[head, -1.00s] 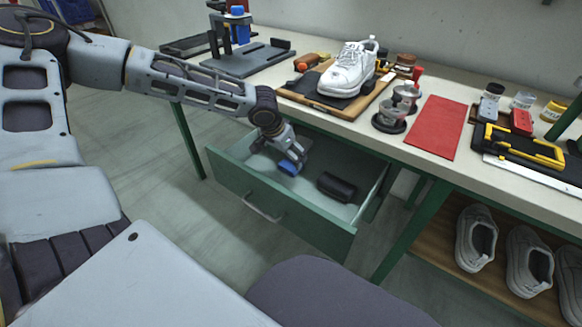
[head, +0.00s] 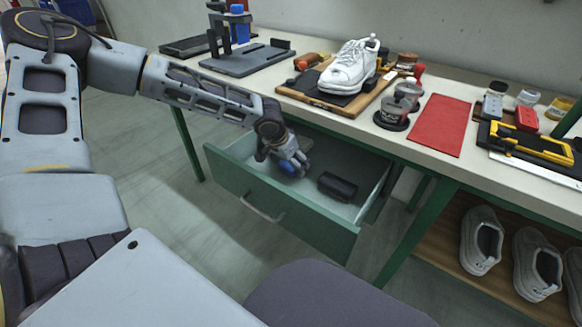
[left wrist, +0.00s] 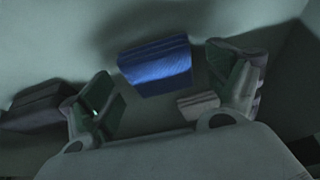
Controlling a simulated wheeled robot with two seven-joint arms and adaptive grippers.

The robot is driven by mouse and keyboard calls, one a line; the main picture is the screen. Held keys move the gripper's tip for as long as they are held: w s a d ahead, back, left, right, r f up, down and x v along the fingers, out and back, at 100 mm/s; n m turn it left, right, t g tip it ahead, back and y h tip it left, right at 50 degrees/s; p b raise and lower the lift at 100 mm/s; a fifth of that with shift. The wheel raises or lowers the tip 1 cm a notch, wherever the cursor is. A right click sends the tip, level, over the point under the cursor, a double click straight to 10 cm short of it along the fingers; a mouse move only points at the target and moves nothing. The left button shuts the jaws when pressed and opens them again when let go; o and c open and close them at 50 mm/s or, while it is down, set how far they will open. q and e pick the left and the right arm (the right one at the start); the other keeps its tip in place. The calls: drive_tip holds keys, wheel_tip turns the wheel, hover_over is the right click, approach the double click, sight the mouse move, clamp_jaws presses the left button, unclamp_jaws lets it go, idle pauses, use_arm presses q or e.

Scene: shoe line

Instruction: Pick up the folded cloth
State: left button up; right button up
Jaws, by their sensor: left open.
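The folded cloth (left wrist: 155,66) is blue and lies in the open drawer. In the head view its blue edge (head: 289,170) shows just under my left gripper (head: 293,171), which hides the rest. In the left wrist view my left gripper (left wrist: 168,92) is open, with a finger to the left and a finger to the right of the cloth. The cloth lies beyond the fingertips, and I see no contact. My right gripper is not in view.
The green drawer (head: 275,212) stands open below the workbench. A dark brush-like block (head: 337,186) lies in it to the right of my gripper; a small pale block (left wrist: 198,104) shows near the right finger. On the bench stand a white shoe (head: 351,67) and a red mat (head: 438,125).

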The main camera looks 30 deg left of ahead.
use_arm(q)
drive_tip(key=c, duration=1)
drive_tip(key=shift+r, duration=0.2)
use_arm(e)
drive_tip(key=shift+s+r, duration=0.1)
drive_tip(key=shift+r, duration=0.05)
use_arm(q)
drive_tip(key=shift+d+r+p, duration=0.2)
drive_tip(key=shift+r+p, duration=0.1)
drive_tip(key=shift+p, duration=0.1)
wheel_tip(320, 180, up, 6)
drive_tip(key=p, duration=0.3)
drive_tip(key=shift+r, duration=0.15)
drive_tip(key=d, duration=0.6)
drive_tip(key=s+d, duration=0.1)
drive_tip(key=d, duration=0.6)
drive_tip(key=s+d, duration=0.1)
drive_tip(key=d, duration=0.5)
drive_tip(key=shift+s+d, duration=0.15)
drive_tip(key=shift+d, duration=0.05)
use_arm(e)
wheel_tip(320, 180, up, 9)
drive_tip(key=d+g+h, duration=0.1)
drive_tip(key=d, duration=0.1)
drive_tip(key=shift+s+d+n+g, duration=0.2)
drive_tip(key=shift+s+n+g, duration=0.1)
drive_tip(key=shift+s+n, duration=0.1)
